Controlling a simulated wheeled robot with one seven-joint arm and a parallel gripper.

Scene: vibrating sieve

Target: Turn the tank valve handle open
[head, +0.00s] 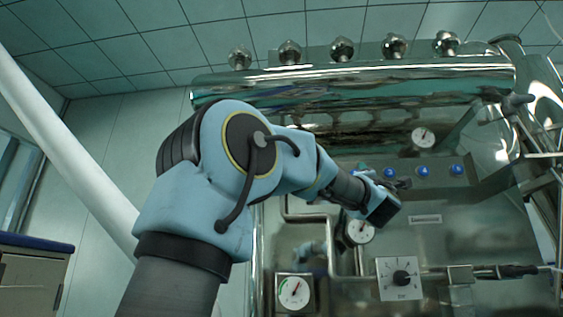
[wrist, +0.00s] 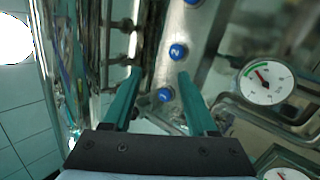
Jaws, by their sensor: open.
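My gripper (wrist: 160,82) is open and empty in the wrist view, its two green fingers apart in front of a metal panel with blue numbered buttons (wrist: 177,52). In the head view my gripper (head: 392,194) is partly hidden by its own dark body, near the middle of the machine's front. I cannot tell for certain which part is the tank valve handle. A dark-tipped lever (head: 515,270) on a horizontal pipe sticks out at the lower right of the head view, apart from my gripper. Another dark knob-like end (head: 517,101) shows at the upper right.
The shiny steel tank (head: 360,84) spans the top. A round gauge (head: 360,231) is just below my gripper, and it seems to be the gauge in the wrist view (wrist: 266,83). A dial plate (head: 400,279) and another gauge (head: 294,291) sit lower. Pipes crowd the front.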

